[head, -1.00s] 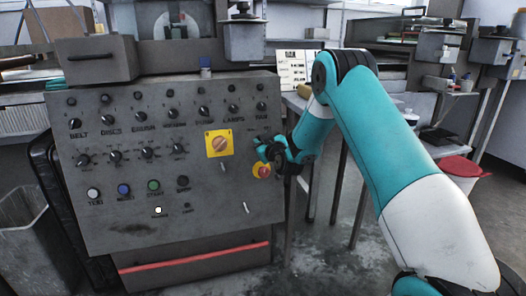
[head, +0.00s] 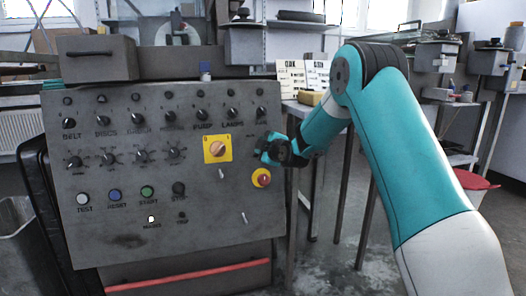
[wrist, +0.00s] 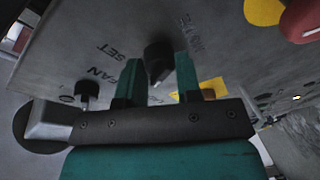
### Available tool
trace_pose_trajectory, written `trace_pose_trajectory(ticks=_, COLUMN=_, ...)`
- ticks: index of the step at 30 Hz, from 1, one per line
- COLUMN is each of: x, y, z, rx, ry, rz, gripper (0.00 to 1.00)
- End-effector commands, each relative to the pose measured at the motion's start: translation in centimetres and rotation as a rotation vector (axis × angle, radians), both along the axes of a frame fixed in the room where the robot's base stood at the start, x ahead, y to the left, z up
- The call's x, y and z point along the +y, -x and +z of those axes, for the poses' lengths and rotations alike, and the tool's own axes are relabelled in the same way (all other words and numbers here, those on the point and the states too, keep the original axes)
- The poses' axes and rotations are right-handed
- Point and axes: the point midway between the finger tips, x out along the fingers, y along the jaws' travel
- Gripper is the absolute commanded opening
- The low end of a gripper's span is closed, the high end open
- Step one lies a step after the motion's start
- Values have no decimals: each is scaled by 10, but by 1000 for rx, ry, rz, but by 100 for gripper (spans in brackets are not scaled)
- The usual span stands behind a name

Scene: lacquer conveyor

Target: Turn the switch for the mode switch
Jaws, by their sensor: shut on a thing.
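The grey control panel (head: 110,215) stands ahead with rows of labelled black knobs. My gripper (head: 264,146) is at the panel's right edge, above the red emergency button, and hides the knob there in the head view. In the wrist view, my gripper (wrist: 158,76) has one teal finger on each side of a black knob (wrist: 158,56) and is shut on it. The knob's light pointer mark faces the gripper's palm.
A red button on a yellow base (head: 261,178) sits just below my gripper. A yellow plate with an orange rotary switch (head: 217,148) is to its left. Another small knob (wrist: 86,90) is near the left finger in the wrist view. A table stands behind my arm.

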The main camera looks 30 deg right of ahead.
Motion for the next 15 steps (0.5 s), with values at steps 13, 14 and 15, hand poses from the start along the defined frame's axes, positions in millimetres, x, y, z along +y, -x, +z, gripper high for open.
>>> trace_pose_trajectory(ticks=13, x=1, y=0, z=-1, rx=15, ry=40, rz=10, gripper=8)
trace_pose_trajectory(ticks=14, x=1, y=0, z=-1, rx=15, ry=40, rz=10, gripper=8)
trace_pose_trajectory(ticks=15, x=1, y=0, z=-1, rx=14, ry=40, rz=9, gripper=8)
